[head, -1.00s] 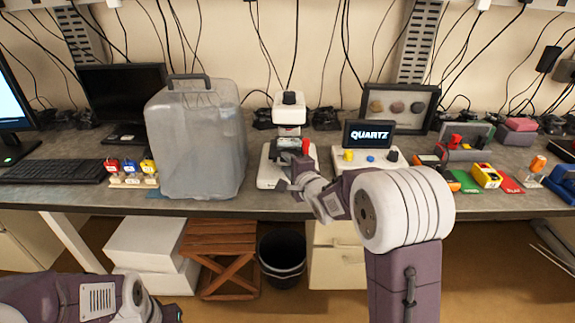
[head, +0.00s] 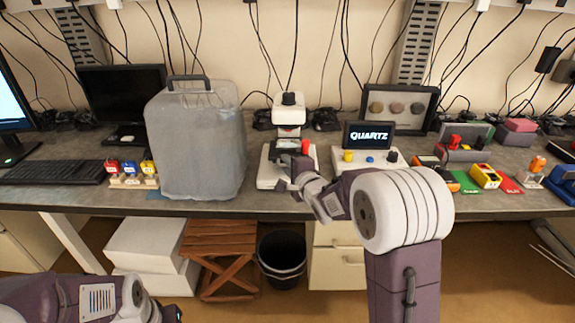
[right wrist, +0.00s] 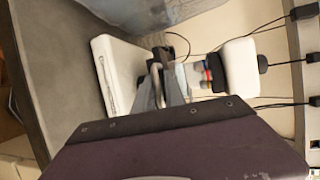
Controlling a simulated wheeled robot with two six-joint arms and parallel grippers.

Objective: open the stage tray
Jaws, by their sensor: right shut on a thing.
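A white microscope-like device (head: 290,112) stands on the bench in the middle of the head view. Its dark stage tray (head: 286,145) is at mid-height, beside a red knob (head: 305,147). My right gripper (head: 296,178) is in front of the device, at its near side. In the right wrist view the gripper (right wrist: 165,85) is shut on a small pale part, apparently the tray's handle; the fingers hide much of it. The device's white base (right wrist: 118,75) shows behind. Of my left arm, only links show at the lower left; its gripper is out of view.
A large translucent cover (head: 195,140) with a handle stands close left of the device. A console with a QUARTZ screen (head: 368,134) stands to the right. Coloured blocks and stamps crowd the right bench. A strip of front edge is clear.

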